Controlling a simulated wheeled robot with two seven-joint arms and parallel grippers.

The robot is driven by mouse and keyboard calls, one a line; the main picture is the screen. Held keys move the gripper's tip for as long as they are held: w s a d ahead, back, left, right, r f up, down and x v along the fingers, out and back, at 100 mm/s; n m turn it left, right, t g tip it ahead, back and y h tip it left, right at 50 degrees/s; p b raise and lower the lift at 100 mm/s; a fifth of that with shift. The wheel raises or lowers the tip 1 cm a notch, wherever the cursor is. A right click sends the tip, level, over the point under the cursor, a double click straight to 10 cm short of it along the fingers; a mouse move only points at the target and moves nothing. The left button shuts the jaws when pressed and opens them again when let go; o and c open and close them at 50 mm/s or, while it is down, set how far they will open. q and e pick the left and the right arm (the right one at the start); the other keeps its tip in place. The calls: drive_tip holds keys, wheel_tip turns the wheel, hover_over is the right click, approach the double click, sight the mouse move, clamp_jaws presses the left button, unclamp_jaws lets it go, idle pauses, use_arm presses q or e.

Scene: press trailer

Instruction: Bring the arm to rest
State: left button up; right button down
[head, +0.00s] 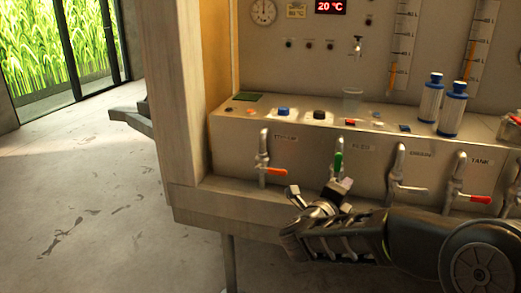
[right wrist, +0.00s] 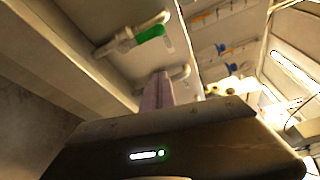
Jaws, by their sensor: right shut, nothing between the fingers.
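My right arm (head: 400,235) comes in from the lower right in the head view, stretched leftward in front of the press panel. Its gripper (head: 342,186) is shut and empty, just below the green-handled valve (head: 338,162). In the right wrist view the closed fingers (right wrist: 158,88) point up toward the panel, with the green handle (right wrist: 151,33) beyond them. I cannot tell whether they touch the pipe behind. My left gripper is not in view.
A red-handled valve (head: 275,171) is to the left, a grey one (head: 397,180) and a red-handled TANK valve (head: 478,198) to the right. Two blue-capped bottles (head: 453,110) and a clear cup (head: 352,102) stand on the ledge. Open floor (head: 80,200) lies left.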

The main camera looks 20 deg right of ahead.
drive_tip(key=w+a+f+n+t+y, duration=0.4)
drive_tip(key=w+a+f+n+y, duration=0.25)
drive_tip(key=a+n, duration=0.5)
drive_tip(key=s+a+f+n+g+y, duration=0.1)
drive_tip(key=a+f+n+y, duration=0.2)
drive_tip(key=a+f+n, duration=0.45)
drive_tip(key=s+a+f+n+g+y, duration=0.1)
drive_tip(key=a+f+n+y, duration=0.25)
drive_tip(key=f, duration=0.65)
drive_tip(key=s+a+f+n+g+y, duration=0.2)
drive_tip(key=s+a+f+n+g, duration=0.15)
drive_tip(key=s+f, duration=0.3)
drive_tip(key=s+a+f+n+g+y, duration=0.2)
drive_tip(key=s+a+f, duration=0.3)
drive_tip(key=f, duration=0.3)
drive_tip(key=s+a+f+n+g+y, duration=0.1)
drive_tip(key=s+a+f+g, duration=0.3)
drive_tip(key=s, duration=0.5)
drive_tip(key=s+a+f+n+g, duration=0.1)
drive_tip(key=s+a+f, duration=0.1)
drive_tip(key=s+f, duration=0.55)
wheel_tip(320, 180, up, 21)
drive_tip(key=s+p, duration=0.2)
drive_tip(key=p, duration=1.7)
drive_tip(key=shift+f, duration=0.15)
drive_tip(key=shift+a, duration=0.1)
